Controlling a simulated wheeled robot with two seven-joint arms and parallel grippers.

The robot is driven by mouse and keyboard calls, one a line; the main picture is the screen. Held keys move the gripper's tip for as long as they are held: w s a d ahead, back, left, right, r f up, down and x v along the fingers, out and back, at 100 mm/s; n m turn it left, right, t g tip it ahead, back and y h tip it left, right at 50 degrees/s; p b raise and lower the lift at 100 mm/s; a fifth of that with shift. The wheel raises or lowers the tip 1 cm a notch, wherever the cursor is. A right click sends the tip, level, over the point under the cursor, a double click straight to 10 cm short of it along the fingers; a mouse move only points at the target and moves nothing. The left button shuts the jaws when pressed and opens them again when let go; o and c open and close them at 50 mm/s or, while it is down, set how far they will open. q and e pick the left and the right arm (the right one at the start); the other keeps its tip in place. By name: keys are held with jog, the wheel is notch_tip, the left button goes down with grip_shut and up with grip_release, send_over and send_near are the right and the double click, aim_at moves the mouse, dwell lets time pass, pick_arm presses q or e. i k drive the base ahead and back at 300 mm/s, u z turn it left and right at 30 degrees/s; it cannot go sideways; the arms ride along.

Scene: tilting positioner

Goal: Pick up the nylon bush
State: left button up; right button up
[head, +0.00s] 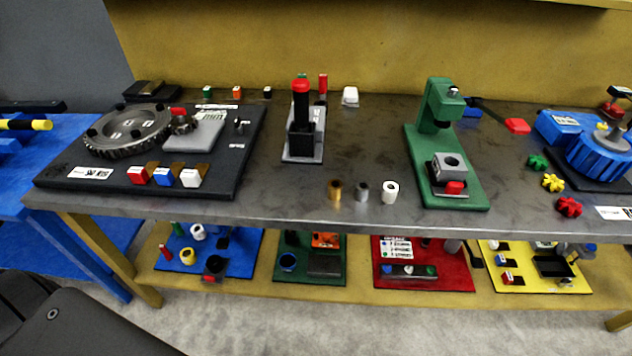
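Three small bushes stand upright in a row near the front edge of the grey bench top. The white one, which looks like the nylon bush (390,192), is at the right end, with a dark bore in its top. A steel-grey bush (362,192) stands just left of it, and a brass-coloured bush (335,190) is at the left end. The three stand apart. Neither of my grippers shows in the head view, and nothing is touching the white bush.
A green press (418,150) with a grey block stands right of the bushes. A grey stand (303,155) with a red-topped black post is behind left. A black board (85,187) with a gear lies left. The bench around the bushes is clear; a shelf (360,297) runs below.

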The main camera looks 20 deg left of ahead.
aim_at(390, 190)
jog(key=u, duration=0.45)
jog(key=i, duration=0.1)
jog(key=z, duration=0.4)
jog(key=k, duration=0.5)
jog(key=z, duration=2.35)
jog(key=i, duration=1.45)
jog(key=u, duration=2.25)
